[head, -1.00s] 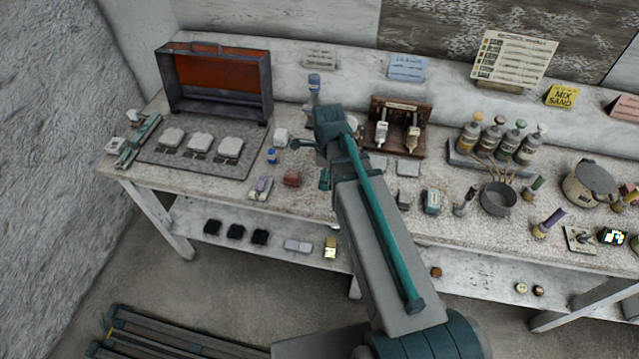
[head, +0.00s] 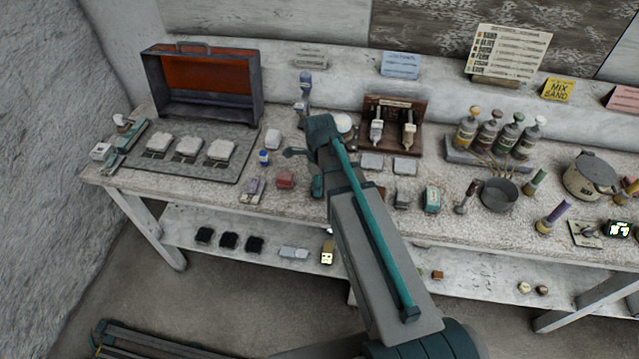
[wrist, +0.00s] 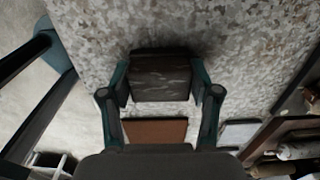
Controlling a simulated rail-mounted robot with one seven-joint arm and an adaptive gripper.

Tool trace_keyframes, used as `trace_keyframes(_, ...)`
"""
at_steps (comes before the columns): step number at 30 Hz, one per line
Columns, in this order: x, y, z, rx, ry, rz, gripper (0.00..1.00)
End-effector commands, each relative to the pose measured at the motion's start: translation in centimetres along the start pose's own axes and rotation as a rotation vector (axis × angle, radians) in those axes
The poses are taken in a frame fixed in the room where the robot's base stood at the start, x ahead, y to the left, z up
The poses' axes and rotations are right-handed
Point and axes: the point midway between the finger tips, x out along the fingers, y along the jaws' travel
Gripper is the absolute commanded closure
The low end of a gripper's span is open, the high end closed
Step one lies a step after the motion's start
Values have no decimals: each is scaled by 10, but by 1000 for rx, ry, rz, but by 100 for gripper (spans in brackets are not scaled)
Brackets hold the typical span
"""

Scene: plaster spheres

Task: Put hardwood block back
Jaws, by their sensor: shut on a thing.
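In the wrist view my gripper (wrist: 162,90) is shut on a dark brown block with streaky grain (wrist: 162,80), which I take as the hardwood block. One finger presses on each side of it. The block is over the speckled worktop (wrist: 255,50), with a dark shadow close along its far edge. I cannot tell whether it touches the top. A flat brown rectangle (wrist: 157,131) lies just below the block in this view, nearer the palm. In the head view my gripper (head: 318,186) is mostly hidden by my arm, and the held block cannot be made out.
A reddish block (head: 285,180) and a blue-capped bottle (head: 264,157) stand left of my gripper. A wooden rack (head: 393,125) with two tools stands behind, right of my arm. The bench's front edge is close.

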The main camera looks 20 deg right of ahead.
Motion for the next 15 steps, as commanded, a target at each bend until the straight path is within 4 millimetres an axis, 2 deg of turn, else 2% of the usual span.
trace_keyframes(5, 3, 0, 0, 0, 0, 0, 77)
trace_keyframes(6, 4, 0, 0, 0, 0, 0, 37)
trace_keyframes(10, 3, 0, 0, 0, 0, 0, 15)
trace_keyframes(15, 3, 0, 0, 0, 0, 0, 13)
